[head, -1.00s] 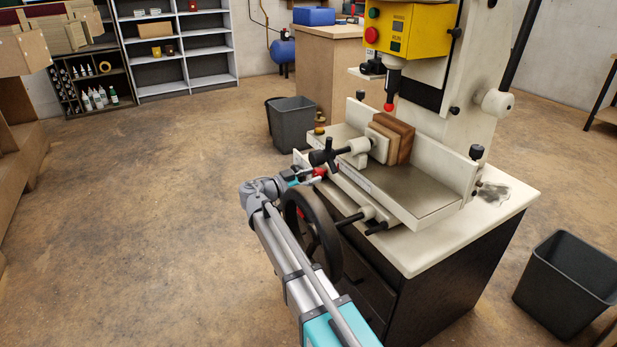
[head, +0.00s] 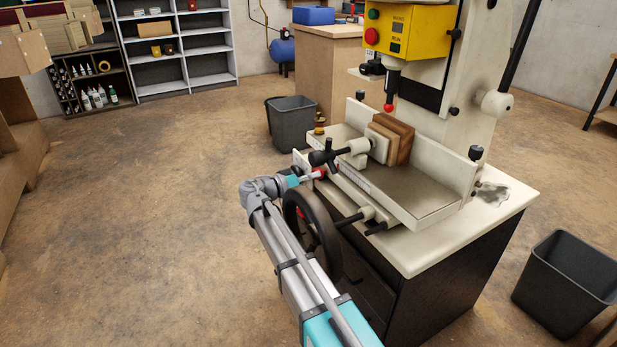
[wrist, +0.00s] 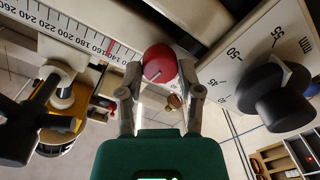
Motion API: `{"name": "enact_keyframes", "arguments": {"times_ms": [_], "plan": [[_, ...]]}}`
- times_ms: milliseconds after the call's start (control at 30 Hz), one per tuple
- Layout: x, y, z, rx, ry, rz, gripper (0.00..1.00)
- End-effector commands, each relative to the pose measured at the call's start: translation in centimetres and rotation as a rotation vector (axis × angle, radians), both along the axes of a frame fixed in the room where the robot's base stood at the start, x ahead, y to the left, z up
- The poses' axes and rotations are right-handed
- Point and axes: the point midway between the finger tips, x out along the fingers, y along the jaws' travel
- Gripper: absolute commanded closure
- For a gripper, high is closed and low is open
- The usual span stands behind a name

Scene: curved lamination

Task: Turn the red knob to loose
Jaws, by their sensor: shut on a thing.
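In the head view my gripper (head: 311,176) is at the front left side of the machine's table, at the small red knob (head: 320,172) below the black clamp handle. No lettering for the knob's positions can be read.
A black dial knob (wrist: 281,99) on a numbered plate is right of my gripper. A black clamp handle (wrist: 22,128) and a millimetre scale (wrist: 85,38) are on the left. A large black handwheel (head: 325,235) stands close to my arm. Laminated wood (head: 399,139) sits in the clamp.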

Motion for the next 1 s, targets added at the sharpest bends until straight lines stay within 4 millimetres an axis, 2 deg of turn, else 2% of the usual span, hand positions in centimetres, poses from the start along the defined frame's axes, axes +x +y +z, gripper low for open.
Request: {"name": "enact_keyframes", "arguments": {"times_ms": [33, 300, 767, 800, 933, 1000], "plan": [[-0.14, -0.46, 0.03, -0.015, 0.023, -0.01, 1.0], [-0.17, -0.45, 0.02, -0.068, 0.101, -0.011, 1.0], [-0.2, -0.41, 0.02, -0.077, 0.114, -0.01, 1.0], [-0.2, -0.41, 0.02, -0.077, 0.114, -0.01, 0.46], [-0.17, -0.29, 0.01, -0.076, 0.113, -0.008, 0.22], [-0.14, -0.22, 0.01, -0.076, 0.113, -0.006, 0.19]]}}
